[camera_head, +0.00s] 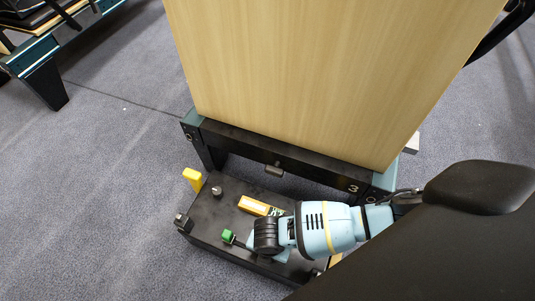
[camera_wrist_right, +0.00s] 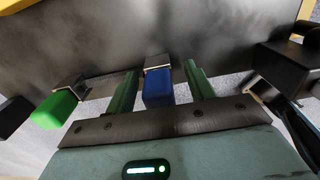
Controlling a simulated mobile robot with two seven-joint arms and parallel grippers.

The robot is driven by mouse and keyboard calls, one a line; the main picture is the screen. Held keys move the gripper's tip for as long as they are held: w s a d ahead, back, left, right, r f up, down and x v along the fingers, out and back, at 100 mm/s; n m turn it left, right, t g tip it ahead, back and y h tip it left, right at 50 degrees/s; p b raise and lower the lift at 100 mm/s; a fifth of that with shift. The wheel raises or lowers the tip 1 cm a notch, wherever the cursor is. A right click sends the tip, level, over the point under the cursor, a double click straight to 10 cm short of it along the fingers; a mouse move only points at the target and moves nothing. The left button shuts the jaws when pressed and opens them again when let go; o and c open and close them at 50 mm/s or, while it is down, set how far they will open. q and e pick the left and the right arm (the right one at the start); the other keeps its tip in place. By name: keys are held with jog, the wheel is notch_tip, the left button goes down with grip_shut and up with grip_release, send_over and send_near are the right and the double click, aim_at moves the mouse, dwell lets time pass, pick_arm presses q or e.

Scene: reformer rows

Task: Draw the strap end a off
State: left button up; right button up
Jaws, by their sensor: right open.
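My right gripper (camera_wrist_right: 161,74) is open in the right wrist view, its two green fingers apart on either side of a blue block-shaped end (camera_wrist_right: 158,88) with a metal clip. Whether the fingers touch it I cannot tell. A green end (camera_wrist_right: 54,109) with a similar clip hangs to the left, outside the fingers. In the head view the green end (camera_head: 228,236) shows beside my light-blue right arm, which hides the blue end and the fingertips. No label shows which end is a. My left gripper is not in view.
A black base (camera_head: 222,213) below the reformer's frame (camera_head: 275,152) carries an upright yellow tab (camera_head: 193,178), a yellow piece (camera_head: 253,205) and dark knobs. A large wooden panel (camera_head: 310,75) rises behind. Grey carpet is free at the left. Another frame (camera_head: 40,65) stands upper left.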

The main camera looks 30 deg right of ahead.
jog(key=shift+f, duration=0.25)
jog(key=c, duration=1.1)
jog(key=shift+r+p, duration=1.1)
jog(key=shift+r, duration=0.25)
jog(key=shift+r+p, duration=1)
jog(key=shift+r, duration=0.45)
